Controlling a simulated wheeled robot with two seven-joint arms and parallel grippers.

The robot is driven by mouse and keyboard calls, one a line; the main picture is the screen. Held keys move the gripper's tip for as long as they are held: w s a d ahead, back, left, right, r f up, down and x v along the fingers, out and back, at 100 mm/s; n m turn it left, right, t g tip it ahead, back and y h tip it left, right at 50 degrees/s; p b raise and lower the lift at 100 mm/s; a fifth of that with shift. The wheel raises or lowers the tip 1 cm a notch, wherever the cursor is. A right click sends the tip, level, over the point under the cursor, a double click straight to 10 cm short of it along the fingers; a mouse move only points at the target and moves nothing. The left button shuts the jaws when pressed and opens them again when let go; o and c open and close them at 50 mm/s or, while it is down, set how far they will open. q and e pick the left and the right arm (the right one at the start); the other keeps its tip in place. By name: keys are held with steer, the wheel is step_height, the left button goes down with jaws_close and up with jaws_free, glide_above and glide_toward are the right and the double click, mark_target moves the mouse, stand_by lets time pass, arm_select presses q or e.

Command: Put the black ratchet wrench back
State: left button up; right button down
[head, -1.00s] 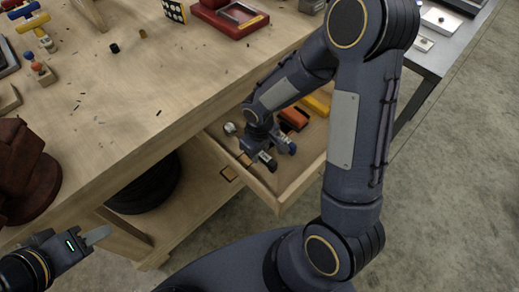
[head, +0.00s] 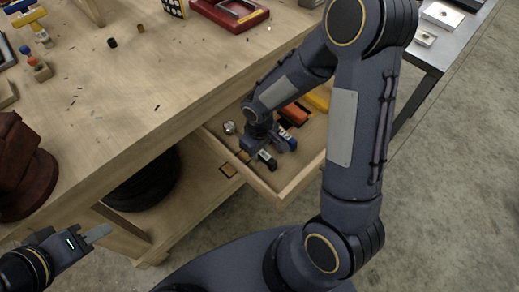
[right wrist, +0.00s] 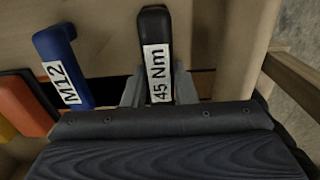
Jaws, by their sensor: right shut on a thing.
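The black ratchet wrench (right wrist: 156,40), labelled "45 Nm", is between the two fingers of my right gripper (right wrist: 158,92), which is shut on its handle. In the head view, the wrench's black end (head: 267,160) shows at the open drawer (head: 285,190). My right gripper (head: 262,147) reaches down into this drawer, and the arm hides part of it. A blue handle (right wrist: 62,62) labelled "M12" lies beside the wrench, apart from it. My left gripper (head: 95,234) hangs empty at the lower left; its finger gap cannot be made out.
An orange block (head: 295,114) and a yellow one (head: 317,101) lie in the drawer, with a round metal piece (head: 229,127) near its left side. The wooden workbench (head: 130,85) carries a red tray (head: 232,12). A black tyre (head: 145,185) sits below.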

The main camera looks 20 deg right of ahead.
steer(key=shift+f, duration=0.15)
steer(key=c, duration=1.1)
jaws_free()
steer(key=shift+r+p, duration=0.7)
steer(key=shift+r, duration=3.25)
